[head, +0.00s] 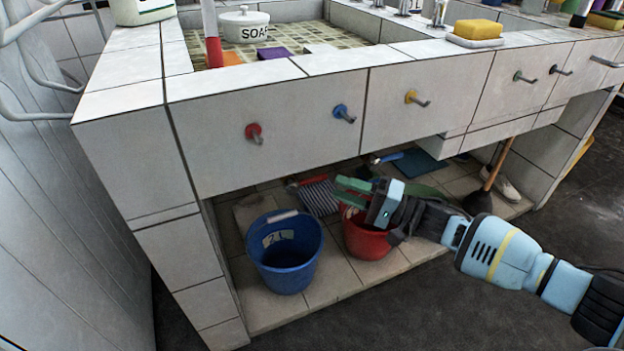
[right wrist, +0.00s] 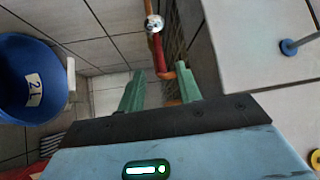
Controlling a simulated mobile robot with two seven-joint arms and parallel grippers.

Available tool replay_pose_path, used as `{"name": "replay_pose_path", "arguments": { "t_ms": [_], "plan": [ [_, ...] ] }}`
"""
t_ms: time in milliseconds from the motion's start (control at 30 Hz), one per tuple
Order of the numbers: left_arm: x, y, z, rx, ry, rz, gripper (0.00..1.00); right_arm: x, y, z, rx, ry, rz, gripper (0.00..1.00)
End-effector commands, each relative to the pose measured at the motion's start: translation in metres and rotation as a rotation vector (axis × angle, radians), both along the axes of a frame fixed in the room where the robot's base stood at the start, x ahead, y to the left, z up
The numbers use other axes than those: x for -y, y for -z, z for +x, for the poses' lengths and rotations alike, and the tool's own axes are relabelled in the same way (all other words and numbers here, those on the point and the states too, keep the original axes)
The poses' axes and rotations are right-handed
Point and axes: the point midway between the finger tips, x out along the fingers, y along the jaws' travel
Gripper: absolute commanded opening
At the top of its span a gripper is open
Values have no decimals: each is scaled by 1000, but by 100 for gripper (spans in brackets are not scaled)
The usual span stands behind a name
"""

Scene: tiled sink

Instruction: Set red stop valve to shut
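The red valve (head: 254,132) is a round red disc with a short grey lever on the tiled sink front, left of the blue valve (head: 341,112). Its lever points outward and slightly down; its exact setting cannot be told. My right gripper (head: 353,190) is below and right of it, in front of the under-sink opening, apart from it. In the right wrist view the right gripper's green fingers (right wrist: 161,92) are spread with nothing between them. Beyond them runs a red and copper pipe (right wrist: 160,55) with a round metal fitting (right wrist: 153,23). My left gripper is not in view.
A yellow valve (head: 411,97) and more grey levers continue rightward along the front. Below stand a blue bucket (head: 285,255) and a red bucket (head: 366,238), the latter just behind my right gripper. A plunger (head: 480,200) stands farther right. Space before the red valve is clear.

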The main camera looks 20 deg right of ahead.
Motion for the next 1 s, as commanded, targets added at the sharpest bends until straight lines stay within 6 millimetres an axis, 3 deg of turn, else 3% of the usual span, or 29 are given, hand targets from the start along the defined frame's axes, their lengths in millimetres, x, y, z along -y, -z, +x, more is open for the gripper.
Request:
{"name": "replay_pose_path", "arguments": {
  "t_ms": [433,867,1000],
  "plan": [
    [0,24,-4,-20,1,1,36,-45,-6,41,-1,-1,2,34],
    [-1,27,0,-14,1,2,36,-54,-10,48,0,0,1,34],
    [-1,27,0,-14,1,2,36,-53,-10,48,0,0,1,19]
  ]
}}
